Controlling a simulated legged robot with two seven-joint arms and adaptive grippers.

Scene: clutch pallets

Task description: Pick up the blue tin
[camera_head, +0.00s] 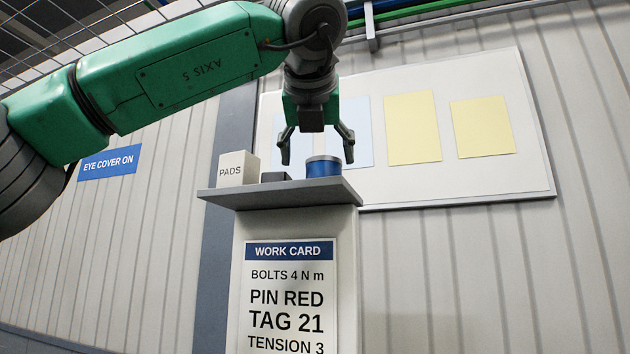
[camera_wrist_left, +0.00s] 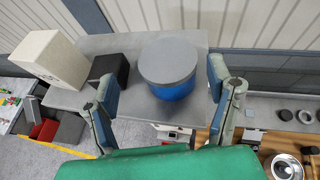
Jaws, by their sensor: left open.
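The blue tin (camera_head: 323,167) is a short round tin with a grey lid. It stands upright on the right part of a small grey shelf top (camera_head: 240,197). It also shows in the left wrist view (camera_wrist_left: 172,90), beyond and between the fingers. My left gripper (camera_head: 317,152) is open, pointing down above the tin, with a finger towards each side. In the left wrist view my left gripper (camera_wrist_left: 160,98) has its pads apart and nothing held between them. I cannot tell whether a finger touches the tin. My right gripper is not in view.
A work card (camera_head: 290,300) hangs on the front below. In the left wrist view, a wooden surface (camera_wrist_left: 268,143) with small round parts lies lower right.

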